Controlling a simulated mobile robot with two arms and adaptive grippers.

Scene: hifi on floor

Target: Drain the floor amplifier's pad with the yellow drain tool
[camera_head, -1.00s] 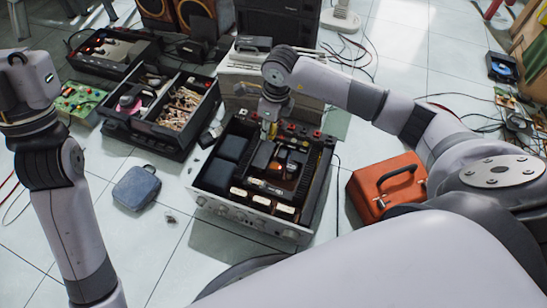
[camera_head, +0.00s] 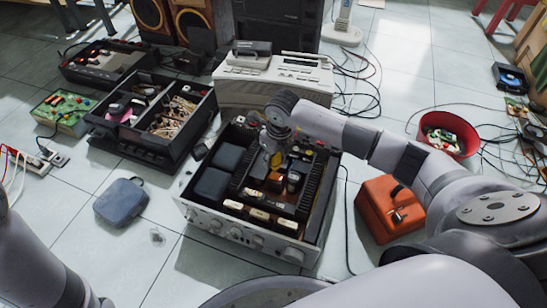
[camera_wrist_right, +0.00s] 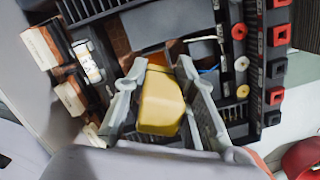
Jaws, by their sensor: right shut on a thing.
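The floor amplifier (camera_head: 238,236) sits open in the middle of the head view, with its silver front toward me. Inside are dark blocks, fins and a small circuit area. My right gripper (camera_head: 273,158) points down into its open top, over the inner parts. In the right wrist view my right gripper (camera_wrist_right: 160,100) is shut on the yellow drain tool (camera_wrist_right: 161,105), which lies between the fingers. The tool's tip is hidden, so I cannot tell whether it touches anything. I cannot pick out the pad. My left gripper is out of view; only part of that arm shows.
An orange case (camera_head: 378,222) stands right of the amplifier. A blue-grey pouch (camera_head: 121,202) lies on the left floor. Black divided trays (camera_head: 140,148), a beige device (camera_head: 290,92) and a red bowl (camera_head: 470,139) stand around. Cables cross the floor at right.

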